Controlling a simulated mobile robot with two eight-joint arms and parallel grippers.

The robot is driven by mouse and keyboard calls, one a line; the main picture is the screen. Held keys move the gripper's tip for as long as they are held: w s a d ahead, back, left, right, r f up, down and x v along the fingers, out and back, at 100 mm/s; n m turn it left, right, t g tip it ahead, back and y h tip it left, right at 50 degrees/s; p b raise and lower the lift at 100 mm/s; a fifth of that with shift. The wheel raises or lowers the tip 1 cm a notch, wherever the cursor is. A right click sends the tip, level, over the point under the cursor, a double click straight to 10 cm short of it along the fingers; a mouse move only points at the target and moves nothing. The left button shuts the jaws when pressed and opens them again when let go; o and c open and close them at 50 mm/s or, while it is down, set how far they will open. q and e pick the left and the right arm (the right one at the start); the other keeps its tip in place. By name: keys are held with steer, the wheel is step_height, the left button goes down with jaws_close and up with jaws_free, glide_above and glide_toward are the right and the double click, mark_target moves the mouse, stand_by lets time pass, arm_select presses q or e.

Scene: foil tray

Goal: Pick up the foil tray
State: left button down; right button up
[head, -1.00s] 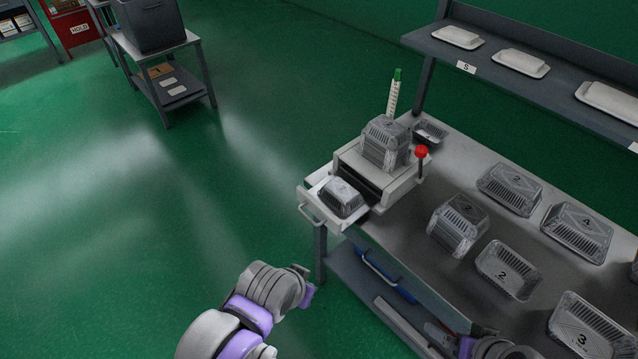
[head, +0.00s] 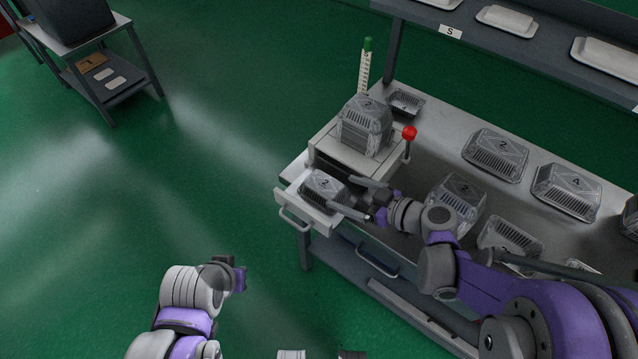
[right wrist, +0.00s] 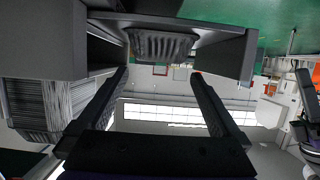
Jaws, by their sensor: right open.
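A foil tray (head: 323,188) marked 2 sits on the pulled-out white drawer (head: 292,202) of the bench machine. My right gripper (head: 341,194) reaches in from the right, its two fingers apart at the tray's right side, one towards the back and one towards the front. In the right wrist view the ribbed foil tray (right wrist: 162,46) lies ahead, beyond the open fingers (right wrist: 160,72), with nothing held between them. Whether a finger touches the tray I cannot tell. My left gripper (head: 238,275) hangs low over the floor, apart from the bench; its jaws cannot be made out.
Another foil tray (head: 365,124) sits on top of the machine (head: 350,160), beside a red-knobbed lever (head: 409,133). A shelf (head: 560,60) runs behind.

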mark_target(326, 184)
steer(key=x, duration=0.7)
steer(key=shift+w+a+f, duration=0.1)
steer(key=shift+w+a, duration=0.15)
steer(key=shift+w, duration=0.1)
steer(key=c, duration=1)
